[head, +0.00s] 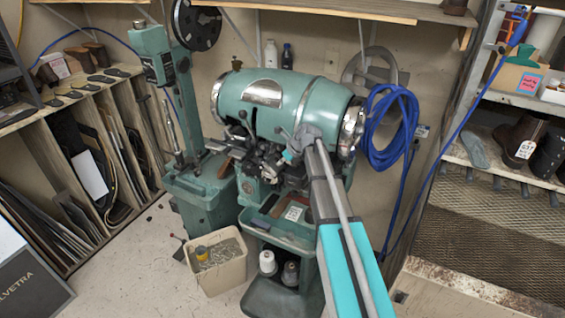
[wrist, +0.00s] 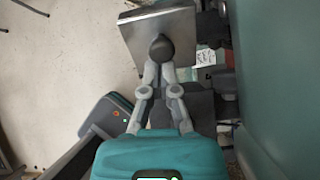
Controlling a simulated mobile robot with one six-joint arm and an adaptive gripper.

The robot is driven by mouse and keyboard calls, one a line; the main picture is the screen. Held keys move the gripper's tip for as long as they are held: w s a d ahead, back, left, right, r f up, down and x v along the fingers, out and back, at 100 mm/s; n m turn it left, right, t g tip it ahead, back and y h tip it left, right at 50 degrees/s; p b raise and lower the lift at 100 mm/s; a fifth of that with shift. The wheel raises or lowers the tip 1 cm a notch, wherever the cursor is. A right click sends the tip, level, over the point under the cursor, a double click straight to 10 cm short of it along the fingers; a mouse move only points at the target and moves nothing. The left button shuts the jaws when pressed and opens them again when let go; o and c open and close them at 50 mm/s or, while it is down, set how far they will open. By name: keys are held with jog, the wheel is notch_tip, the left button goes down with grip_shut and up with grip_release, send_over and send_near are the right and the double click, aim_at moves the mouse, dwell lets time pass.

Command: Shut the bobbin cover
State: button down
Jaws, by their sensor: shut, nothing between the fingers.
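A square grey metal plate with a dark round knob, which looks like the bobbin cover (wrist: 187,33), is at the top middle of the wrist view. My gripper (wrist: 160,68) is shut, with its fingertips together at the near side of the knob. Nothing shows between the fingers. Whether they touch the knob I cannot tell. The green sole stitcher (head: 283,95) stands in the middle of the head view. My arm reaches to its front right, and the gripper is small among dark machine parts there. I cannot make out the cover clearly in the head view.
A green machine surface (wrist: 285,75) rises close on the right in the wrist view. Below the machine are a tool tray (head: 268,222) and thread cones (head: 290,273). A beige bin (head: 224,279) stands on the floor at left. A blue hose (head: 385,130) hangs behind my arm.

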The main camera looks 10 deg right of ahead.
aim_at(271, 160)
jog(key=shift+w+a+r, duration=0.1)
jog(key=shift+w+a, duration=0.3)
jog(key=shift+a, duration=0.05)
jog(key=shift+w+a, duration=0.75)
jog(key=shift+a, duration=0.15)
jog(key=shift+a, duration=0.1)
dwell(0.3)
notch_tip(271, 160, up, 10)
jog(key=p, duration=1)
jog(key=shift+s, duration=0.2)
dwell(0.3)
